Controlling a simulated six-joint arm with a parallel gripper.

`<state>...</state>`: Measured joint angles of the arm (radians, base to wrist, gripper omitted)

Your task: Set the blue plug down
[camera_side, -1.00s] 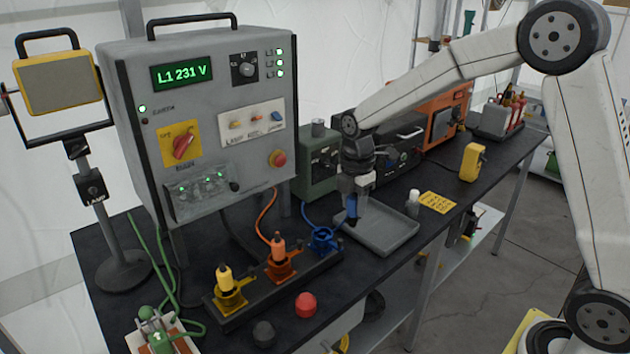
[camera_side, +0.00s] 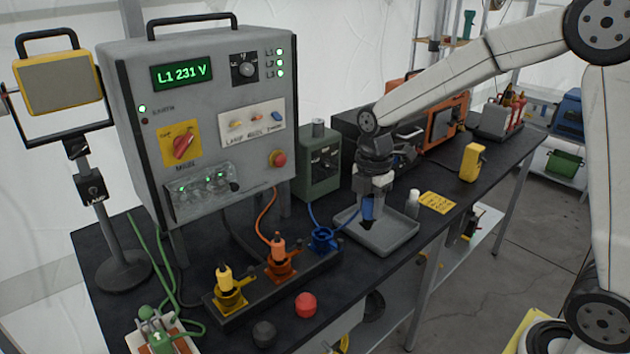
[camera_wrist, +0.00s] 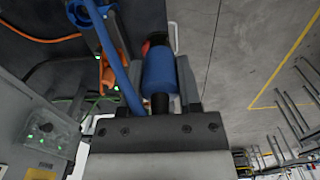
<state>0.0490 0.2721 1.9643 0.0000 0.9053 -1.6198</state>
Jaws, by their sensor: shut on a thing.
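My gripper (camera_side: 371,194) is shut on the blue plug (camera_side: 368,208), which points downward over the grey tray (camera_side: 398,238). In the side view the plug's lower end is at or just above the tray floor; I cannot tell whether it touches. In the wrist view the plug (camera_wrist: 158,70) sits between my fingers (camera_wrist: 184,80), with its blue cable running up to the left. The blue socket (camera_side: 322,240) on the black strip is empty.
Yellow (camera_side: 225,278) and orange (camera_side: 279,246) plugs stand in their sockets left of the tray. A white bottle (camera_side: 412,203) stands close to the tray's right side. A red cap (camera_side: 305,305) and a dark cap (camera_side: 264,333) lie at the front edge.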

